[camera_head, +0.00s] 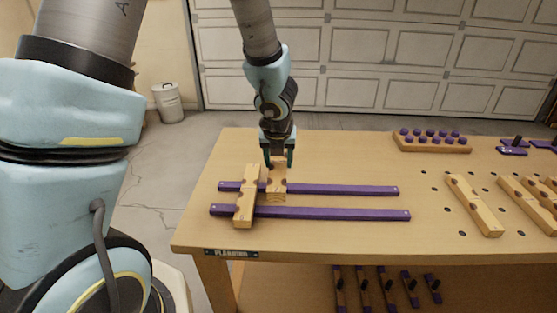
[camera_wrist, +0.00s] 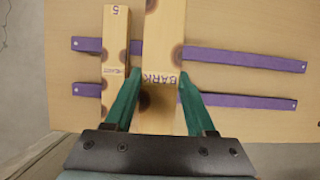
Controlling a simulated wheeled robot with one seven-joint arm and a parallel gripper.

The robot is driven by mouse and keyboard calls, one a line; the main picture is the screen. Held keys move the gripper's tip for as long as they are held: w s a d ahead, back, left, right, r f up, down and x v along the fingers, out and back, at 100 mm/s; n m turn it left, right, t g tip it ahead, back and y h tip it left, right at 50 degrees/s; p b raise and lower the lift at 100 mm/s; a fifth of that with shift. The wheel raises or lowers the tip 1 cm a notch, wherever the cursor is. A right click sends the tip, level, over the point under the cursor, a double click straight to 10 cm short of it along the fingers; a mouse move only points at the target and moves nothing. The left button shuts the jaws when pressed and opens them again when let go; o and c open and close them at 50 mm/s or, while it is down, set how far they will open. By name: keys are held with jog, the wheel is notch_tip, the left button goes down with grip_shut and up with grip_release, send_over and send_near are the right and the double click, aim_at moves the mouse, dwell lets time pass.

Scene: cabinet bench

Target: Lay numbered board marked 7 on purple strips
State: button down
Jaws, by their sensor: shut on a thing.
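Two purple strips lie about parallel on the bench, a far one (camera_head: 340,190) and a near one (camera_head: 340,213). A wooden board marked 5 (camera_wrist: 115,45) lies across both strips at their left; it also shows in the head view (camera_head: 245,205). My gripper (camera_head: 278,160) is shut on a second wooden board (camera_head: 276,188), just right of board 5. In the wrist view this held board (camera_wrist: 163,50) reads "BARK" between my fingers (camera_wrist: 158,100). It looks raised above the strips. No number shows on its visible part.
Several loose wooden boards (camera_head: 474,205) lie at the right of the bench (camera_head: 330,155). A block with purple pegs (camera_head: 432,142) stands at the back right. Purple-and-black pieces (camera_head: 513,148) lie near the far right. The strips are bare right of the held board.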

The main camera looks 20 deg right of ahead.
jog(key=shift+f, duration=0.25)
notch_tip(320, 180, down, 7)
jog(key=b, duration=0.7)
jog(key=shift+d+f, duration=0.1)
jog(key=shift+f, duration=0.05)
jog(key=shift+f+b, duration=0.45)
jog(key=shift+b, duration=0.15)
dwell(1.6)
jog(key=shift+f+b, duration=0.4)
jog(key=shift+f, duration=0.2)
dwell(0.9)
jog(key=shift+c, duration=0.7)
grip_release()
